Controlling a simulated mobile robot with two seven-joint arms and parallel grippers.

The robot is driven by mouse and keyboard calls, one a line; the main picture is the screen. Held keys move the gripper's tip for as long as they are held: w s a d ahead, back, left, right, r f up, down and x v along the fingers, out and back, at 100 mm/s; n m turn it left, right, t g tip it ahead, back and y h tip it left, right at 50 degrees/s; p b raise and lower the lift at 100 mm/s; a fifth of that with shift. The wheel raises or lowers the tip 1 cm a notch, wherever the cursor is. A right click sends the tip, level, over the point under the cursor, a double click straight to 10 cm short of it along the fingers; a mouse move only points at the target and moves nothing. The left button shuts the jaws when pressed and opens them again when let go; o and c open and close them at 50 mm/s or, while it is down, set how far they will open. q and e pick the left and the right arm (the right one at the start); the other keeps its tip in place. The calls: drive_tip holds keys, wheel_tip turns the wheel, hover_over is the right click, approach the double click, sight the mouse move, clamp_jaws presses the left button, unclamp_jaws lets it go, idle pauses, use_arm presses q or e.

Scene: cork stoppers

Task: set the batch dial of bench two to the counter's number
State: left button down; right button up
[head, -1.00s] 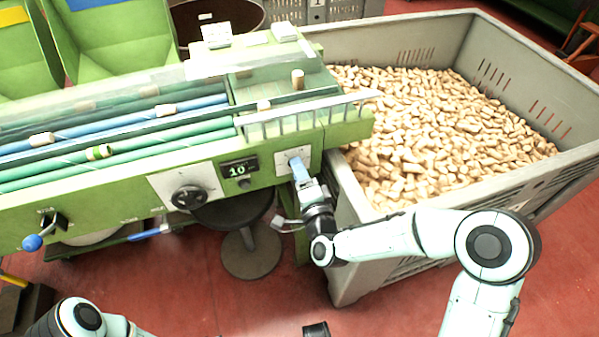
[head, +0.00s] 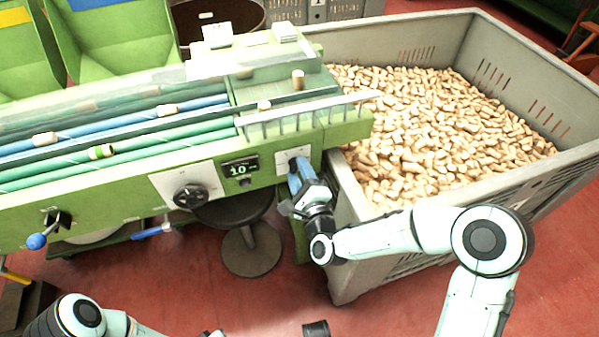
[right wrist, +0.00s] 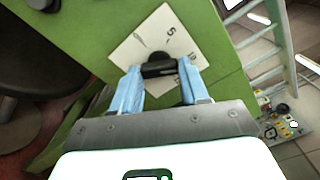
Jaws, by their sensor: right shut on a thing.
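The batch dial is a white plate (head: 282,156) with a dark knob at the right end of the green bench front. A 5 and another, blurred number are printed on the plate (right wrist: 142,40). I cannot tell which mark the knob points at. The counter (head: 239,168) shows 10 in green digits. My left gripper is not in view.
Another black dial (head: 190,196) on a white plate sits left of the counter. A large grey crate (head: 345,215) of corks stands close at the right. A black stool (head: 238,207) stands below the bench. A blue-knobbed lever (head: 36,241) projects at the left.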

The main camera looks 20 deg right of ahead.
drive_tip(key=shift+r, duration=0.15)
drive_tip(key=o, duration=1.1)
drive_tip(key=shift+c, duration=0.2)
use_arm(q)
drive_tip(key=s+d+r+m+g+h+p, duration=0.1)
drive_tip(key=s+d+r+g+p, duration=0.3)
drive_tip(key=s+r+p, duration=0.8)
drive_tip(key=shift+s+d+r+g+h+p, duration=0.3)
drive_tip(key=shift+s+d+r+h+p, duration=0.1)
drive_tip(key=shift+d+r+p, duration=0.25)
use_arm(e)
drive_tip(key=s, duration=1.3)
drive_tip(key=shift+s+d, duration=0.15)
drive_tip(key=shift+d, duration=0.05)
